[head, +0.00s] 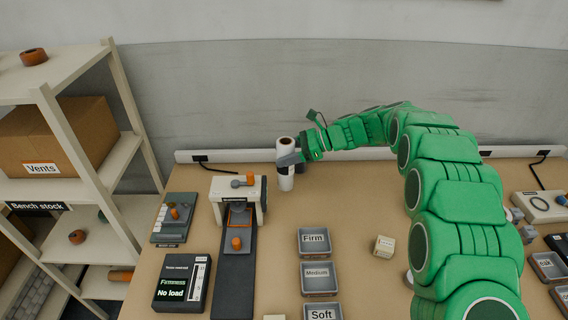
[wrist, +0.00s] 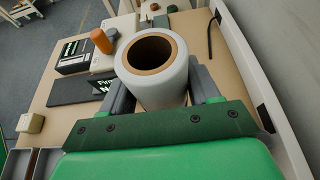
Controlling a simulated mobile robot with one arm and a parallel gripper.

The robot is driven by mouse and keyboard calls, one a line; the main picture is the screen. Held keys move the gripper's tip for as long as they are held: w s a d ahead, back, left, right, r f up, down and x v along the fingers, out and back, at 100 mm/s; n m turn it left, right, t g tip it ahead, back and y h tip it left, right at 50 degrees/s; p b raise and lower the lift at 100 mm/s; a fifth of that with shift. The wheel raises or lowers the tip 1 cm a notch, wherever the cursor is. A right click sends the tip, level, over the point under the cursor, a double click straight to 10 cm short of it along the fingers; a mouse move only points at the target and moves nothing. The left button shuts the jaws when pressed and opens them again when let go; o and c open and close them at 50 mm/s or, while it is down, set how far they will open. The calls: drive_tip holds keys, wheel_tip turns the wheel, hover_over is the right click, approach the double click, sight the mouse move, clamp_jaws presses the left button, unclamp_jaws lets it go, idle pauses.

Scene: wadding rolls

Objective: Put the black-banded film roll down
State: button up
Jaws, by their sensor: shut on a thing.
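A white film roll (head: 285,181) with a brown cardboard core stands upright at the back of the bench. My gripper (head: 287,159) is shut around its middle, with one grey finger across its front. In the wrist view the same roll (wrist: 158,88) shows its open top, with the grey fingers (wrist: 160,93) on both sides. A dark patch shows just below the finger in the head view; I cannot tell whether it is the black band or part of the gripper. The roll's base is at or just above the bench top; I cannot tell which.
Left of the roll stands a grey-white press (head: 238,190) with a dark belt and orange pieces. A firmness meter (head: 182,282) reads "No load". Trays marked Firm (head: 313,242), Medium (head: 319,278) and Soft (head: 322,311) lie in front. A beige cube (head: 384,246) sits to their right.

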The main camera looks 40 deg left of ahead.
drive_tip(key=shift+w+a+f, duration=0.25)
drive_tip(key=shift+a+f, duration=0.1)
drive_tip(key=shift+f, duration=0.65)
drive_tip(key=shift+w+a+f, duration=0.25)
drive_tip(key=shift+a+f, duration=0.05)
drive_tip(key=shift+f, duration=0.65)
drive_tip(key=shift+w+a+f, duration=0.25)
drive_tip(key=shift+a+f, duration=0.1)
drive_tip(key=shift+f, duration=0.75)
drive_tip(key=o, duration=1.2)
drive_tip(key=shift+w+d+r, duration=0.1)
drive_tip(key=shift+r, duration=0.1)
drive_tip(key=shift+v, duration=5.8)
drive_tip(key=shift+d, duration=0.15)
